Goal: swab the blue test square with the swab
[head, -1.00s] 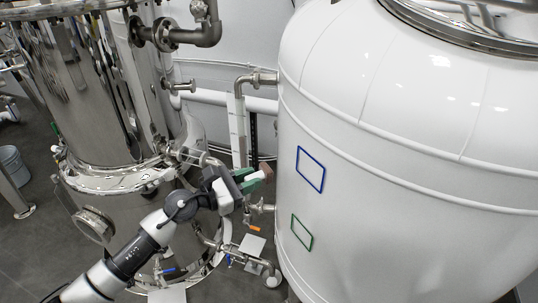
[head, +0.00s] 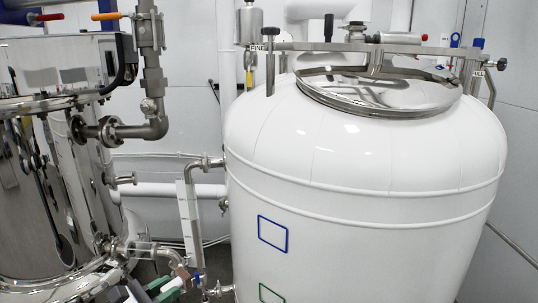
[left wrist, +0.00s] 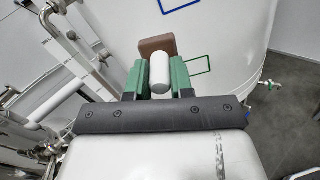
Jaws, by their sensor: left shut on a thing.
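The blue test square (head: 273,234) is a blue outline on the side of the white tank (head: 360,260). In the left wrist view only part of the blue square (left wrist: 181,6) shows, at the top edge. My left gripper (head: 169,287) is at the bottom edge of the head view, left of the tank. Its green fingers (left wrist: 160,78) are shut on the swab, seen as a white rounded rod (left wrist: 159,72) with a brown block (left wrist: 157,46) beyond it. The brown end is apart from the blue square. My right gripper is not in view.
A green outlined square (head: 271,294) is below the blue one, also seen in the left wrist view (left wrist: 197,65). A steel tank (head: 45,190) with pipes stands at the left. A pipe (head: 187,215) with valves runs between the tanks, close to my gripper.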

